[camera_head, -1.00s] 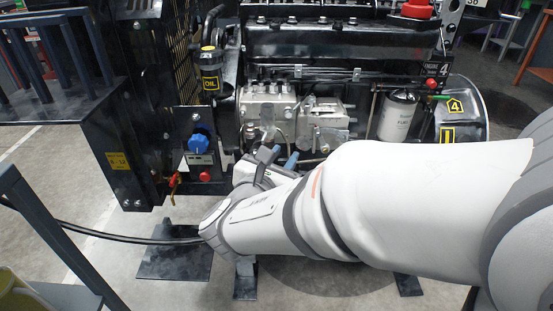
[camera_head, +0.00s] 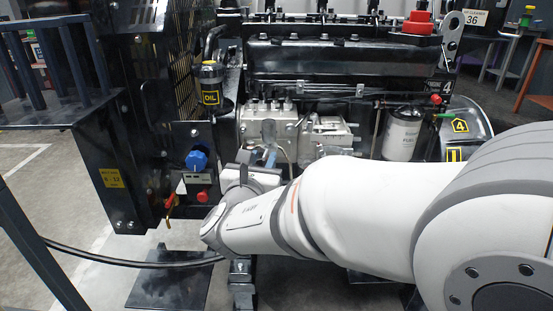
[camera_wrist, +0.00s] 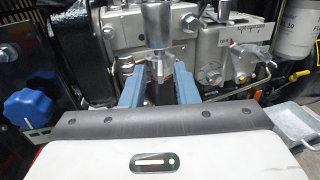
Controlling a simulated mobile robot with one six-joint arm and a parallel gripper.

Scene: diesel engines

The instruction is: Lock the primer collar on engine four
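The engine marked 4 (camera_head: 345,60) fills the middle of the head view. In the wrist view a primer pump with a thick silver cylinder (camera_wrist: 155,22) stands upright ahead of my gripper. A smaller silver collar (camera_wrist: 160,66) sits below it. My gripper (camera_wrist: 160,78) has its two blue fingers apart, one on each side of the lower part of the collar; I see no clear contact. In the head view my gripper (camera_head: 270,156) is at the grey pump block (camera_head: 300,130), and my wrist hides part of it.
A blue knob (camera_head: 196,160) and a red button (camera_head: 203,195) are on a panel to the left. A white fuel filter (camera_head: 402,135) hangs to the right. A black cable (camera_head: 110,258) runs low at left. A grey tray (camera_wrist: 296,124) shows at right in the wrist view.

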